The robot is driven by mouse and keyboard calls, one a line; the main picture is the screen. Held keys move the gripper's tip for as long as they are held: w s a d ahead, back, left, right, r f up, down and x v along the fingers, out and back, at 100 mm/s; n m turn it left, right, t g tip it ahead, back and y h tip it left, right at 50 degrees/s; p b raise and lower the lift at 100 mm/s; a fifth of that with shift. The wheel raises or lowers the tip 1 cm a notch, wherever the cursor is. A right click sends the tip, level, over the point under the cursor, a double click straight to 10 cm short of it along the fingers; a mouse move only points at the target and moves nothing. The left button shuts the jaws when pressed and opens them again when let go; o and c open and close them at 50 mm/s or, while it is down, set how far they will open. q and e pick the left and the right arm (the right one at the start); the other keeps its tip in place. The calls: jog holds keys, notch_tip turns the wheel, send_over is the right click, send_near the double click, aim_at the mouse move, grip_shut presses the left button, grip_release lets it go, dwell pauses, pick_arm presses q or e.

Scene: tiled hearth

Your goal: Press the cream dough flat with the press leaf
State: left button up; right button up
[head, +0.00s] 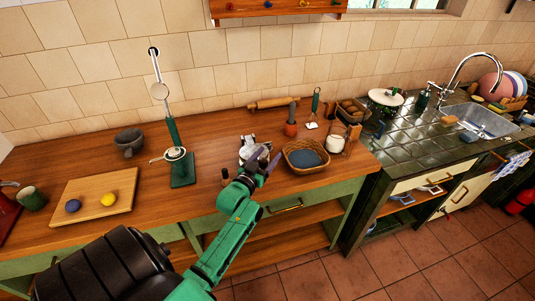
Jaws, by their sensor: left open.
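The press stands on the wooden counter, with a green post and base (183,176). Its press leaf (160,91), a pale round plate on a grey arm with a dark knob at the end, is raised up against the wall tiles. The cream dough (174,152) appears to sit on the press's lower round plate, below and apart from the leaf. My left gripper (268,164) is open at the counter's front edge, right of the press and left of a wicker basket. It looks empty. My right gripper is not in view.
A wooden board (95,197) with a blue ball (73,206) and a yellow ball (108,199) lies left of the press. A grey mortar (129,142) stands behind it. A silvery pot (247,148) and the wicker basket (305,156) are near my left gripper.

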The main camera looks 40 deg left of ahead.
pick_arm(q)
grip_shut()
dwell(1.5)
